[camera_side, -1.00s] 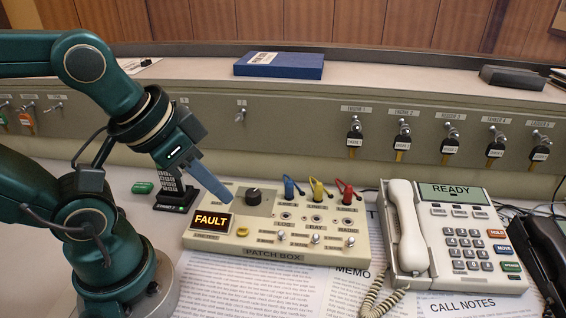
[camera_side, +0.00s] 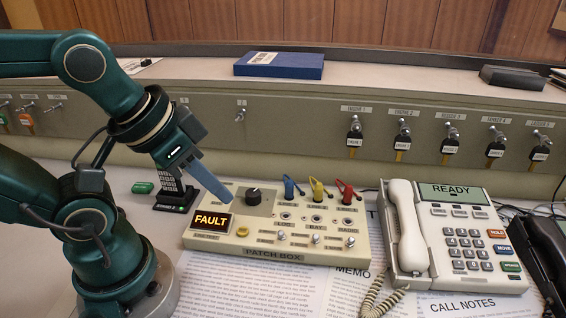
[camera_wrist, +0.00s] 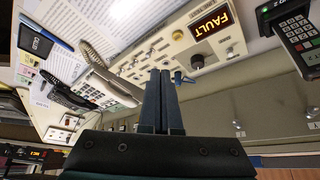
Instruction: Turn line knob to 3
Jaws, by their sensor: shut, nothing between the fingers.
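The patch box (camera_side: 300,255) is a cream console on the desk with a lit FAULT display (camera_side: 211,220). A black round knob (camera_side: 254,195) with a light pointer mark sits on a grey plate at the box's upper left; its setting is too small to read. In the wrist view the knob (camera_wrist: 197,62) shows beside the FAULT display (camera_wrist: 211,26). My gripper (camera_side: 229,199) is shut and empty, its blue-grey fingers slanting down above the box's left part, left of the knob and apart from it. The fingers (camera_wrist: 162,78) also show shut in the wrist view.
Blue, yellow and red plugs (camera_side: 317,188) stand along the box's back, with small toggle switches (camera_side: 315,239) at its front. A white desk phone (camera_side: 455,235) stands to the right. A card terminal (camera_side: 177,191) is behind my gripper. Keys (camera_side: 354,137) hang on the back panel.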

